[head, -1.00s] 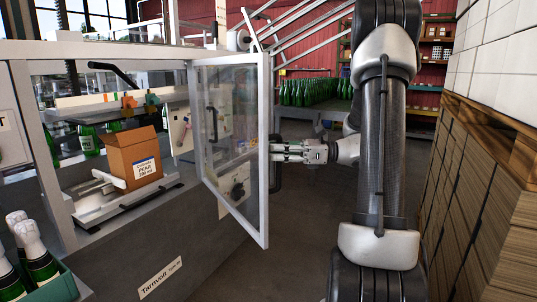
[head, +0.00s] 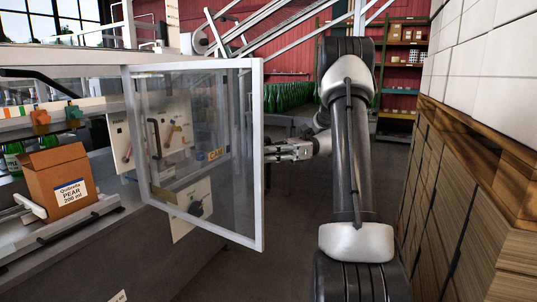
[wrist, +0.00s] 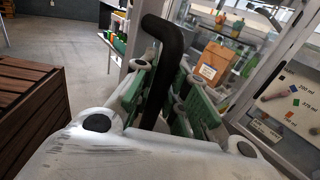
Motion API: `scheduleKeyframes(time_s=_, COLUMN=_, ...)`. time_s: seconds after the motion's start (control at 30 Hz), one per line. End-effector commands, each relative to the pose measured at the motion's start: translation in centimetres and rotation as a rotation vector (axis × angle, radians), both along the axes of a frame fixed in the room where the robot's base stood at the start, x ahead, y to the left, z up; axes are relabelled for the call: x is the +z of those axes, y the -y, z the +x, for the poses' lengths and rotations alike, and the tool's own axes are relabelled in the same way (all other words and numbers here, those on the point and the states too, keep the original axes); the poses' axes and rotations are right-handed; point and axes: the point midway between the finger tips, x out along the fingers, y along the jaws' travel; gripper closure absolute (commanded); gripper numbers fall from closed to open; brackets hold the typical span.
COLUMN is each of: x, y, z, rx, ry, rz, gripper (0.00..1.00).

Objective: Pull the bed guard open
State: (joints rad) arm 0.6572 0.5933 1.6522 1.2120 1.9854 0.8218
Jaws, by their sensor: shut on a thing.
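The bed guard (head: 257,160), a clear panel in a pale metal frame, stands swung out from the machine in the head view. Its frame also shows at the right of the wrist view (wrist: 272,58). My gripper (head: 292,150) is at the guard's outer edge, on its right side. In the wrist view my gripper (wrist: 160,100) is shut on the black bar handle (wrist: 167,38), which rises between the green-padded fingers. In the head view the handle is mostly hidden behind the guard's edge and the gripper.
A carton labelled PEAR (head: 57,180) sits on the machine bed at left. Stacked brown boards (head: 465,200) under white boxes (head: 490,65) line the right side. Green bottles (head: 290,97) stand at the back. Dark floor (head: 285,225) lies clear between machine and stack.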

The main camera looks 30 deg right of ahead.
Motion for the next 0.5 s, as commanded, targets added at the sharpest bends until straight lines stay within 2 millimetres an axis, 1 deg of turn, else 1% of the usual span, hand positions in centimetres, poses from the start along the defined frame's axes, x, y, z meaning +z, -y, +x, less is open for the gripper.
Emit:
scheduleKeyframes(time_s=0.3, x=-0.12, y=0.07, z=-0.13, rx=0.002, ry=-0.006, rz=0.0, gripper=1.0)
scheduleKeyframes(time_s=0.33, x=-0.11, y=0.07, z=-0.13, rx=0.002, ry=-0.006, rz=0.0, gripper=0.82)
scheduleKeyframes(time_s=0.4, x=-0.1, y=0.07, z=-0.11, rx=0.002, ry=-0.005, rz=0.0, gripper=0.69)
scheduleKeyframes(time_s=0.43, x=-0.09, y=0.06, z=-0.1, rx=0.002, ry=-0.004, rz=-0.001, gripper=0.63)
scheduleKeyframes(time_s=0.5, x=-0.07, y=0.04, z=-0.08, rx=0.001, ry=-0.003, rz=-0.001, gripper=0.63)
